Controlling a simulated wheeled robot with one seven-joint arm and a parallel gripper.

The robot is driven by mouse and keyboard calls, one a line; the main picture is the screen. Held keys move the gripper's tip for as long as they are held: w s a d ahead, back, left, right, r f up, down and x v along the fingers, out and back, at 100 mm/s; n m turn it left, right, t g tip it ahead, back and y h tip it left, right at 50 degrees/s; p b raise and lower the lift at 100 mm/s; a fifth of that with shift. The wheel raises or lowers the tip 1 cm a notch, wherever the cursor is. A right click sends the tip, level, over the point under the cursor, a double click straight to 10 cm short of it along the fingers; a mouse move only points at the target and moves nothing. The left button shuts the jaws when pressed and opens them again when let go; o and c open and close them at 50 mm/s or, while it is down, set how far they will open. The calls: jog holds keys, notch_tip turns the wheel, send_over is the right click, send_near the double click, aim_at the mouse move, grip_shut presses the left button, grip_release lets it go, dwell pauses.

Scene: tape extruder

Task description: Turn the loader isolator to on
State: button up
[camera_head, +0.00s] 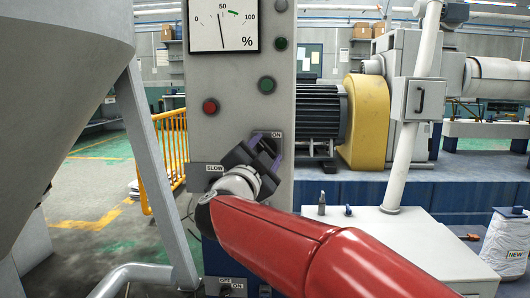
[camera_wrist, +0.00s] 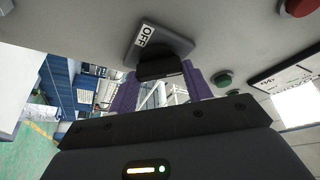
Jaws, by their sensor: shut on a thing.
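A rotary switch with a black handle (camera_wrist: 160,68) and a dark plate sits on the front of the grey control column (camera_head: 238,110). In the wrist view its plate carries an OFF label (camera_wrist: 146,35), and in the head view an ON label (camera_head: 277,134) shows at its top. My gripper (camera_head: 265,150), with purple fingers, is at this switch, and its fingers (camera_wrist: 160,90) are on both sides of the handle, shut on it. In the head view my gripper hides most of the switch, so the handle's angle is hard to tell. No name for the switch is readable.
Above are a percent gauge (camera_head: 223,27), a red button (camera_head: 210,106) and a green button (camera_head: 267,85). A SLOW label (camera_head: 215,168) is left of my gripper. Another OFF/ON plate (camera_head: 231,286) is low on the column. A grey hopper (camera_head: 60,80) stands close on the left.

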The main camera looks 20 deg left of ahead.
jog(key=m+g, duration=0.1)
jog(key=m, duration=0.1)
jog(key=m+h+p, duration=0.1)
jog(key=m, duration=0.2)
jog(key=shift+r+g, duration=0.1)
jog(key=shift+g, duration=0.3)
jog(key=shift+m+g+p, duration=0.7)
jog(key=shift+m, duration=1.2)
jog(key=o, duration=1)
jog(key=s, duration=0.2)
jog(key=s+a, duration=0.1)
jog(key=s, duration=0.4)
jog(key=shift+s+a, duration=0.15)
jog(key=shift+s, duration=0.25)
